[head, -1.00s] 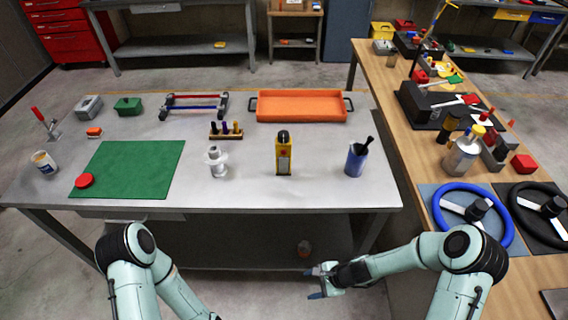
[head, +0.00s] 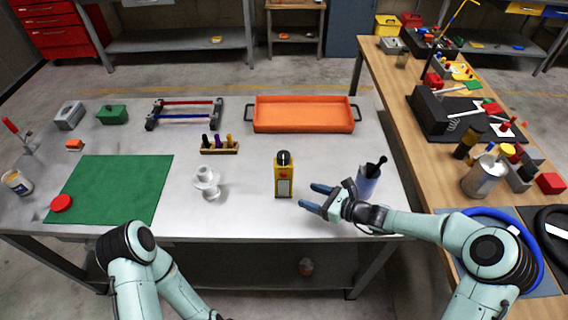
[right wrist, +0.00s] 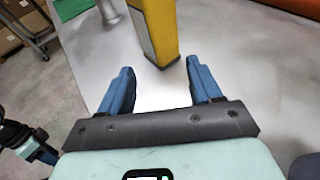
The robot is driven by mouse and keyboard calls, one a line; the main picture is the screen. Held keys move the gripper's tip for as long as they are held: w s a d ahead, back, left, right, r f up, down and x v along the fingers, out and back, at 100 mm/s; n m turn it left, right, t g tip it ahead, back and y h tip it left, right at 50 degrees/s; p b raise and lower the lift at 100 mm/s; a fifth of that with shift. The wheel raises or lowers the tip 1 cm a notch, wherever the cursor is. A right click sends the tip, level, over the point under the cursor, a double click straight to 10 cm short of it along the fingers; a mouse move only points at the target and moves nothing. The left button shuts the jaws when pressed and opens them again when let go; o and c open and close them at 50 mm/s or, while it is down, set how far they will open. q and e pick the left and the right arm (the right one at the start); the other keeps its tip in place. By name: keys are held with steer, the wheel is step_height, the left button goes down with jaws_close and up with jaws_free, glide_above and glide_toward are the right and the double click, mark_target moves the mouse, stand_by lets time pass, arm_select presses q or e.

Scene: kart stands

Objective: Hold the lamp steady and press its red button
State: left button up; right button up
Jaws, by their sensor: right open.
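The lamp (head: 283,180) is a yellow upright block with a dark rounded top and a pale front panel, standing on the grey table. A small red spot, perhaps its button, shows on its front in the head view. My right gripper (head: 312,196) is open and empty, just right of the lamp with its blue fingers toward it. In the right wrist view, the lamp (right wrist: 158,30) stands ahead, between and beyond the fingertips (right wrist: 160,72), apart from them. My left arm hangs low at the front; its gripper is outside the head view. Part of it seems to show at the right wrist view's left edge.
A white stepped piece (head: 207,184) stands left of the lamp. A blue cup (head: 368,184) with a dark tool stands close behind my right wrist. An orange tray (head: 303,114) and a marker rack (head: 220,148) lie behind. The table front between the white piece and lamp is clear.

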mark_target(286, 188)
steer(key=shift+x, duration=4.95)
steer(key=shift+f, duration=0.1)
jaws_close()
steer(key=shift+o, duration=2)
jaws_free()
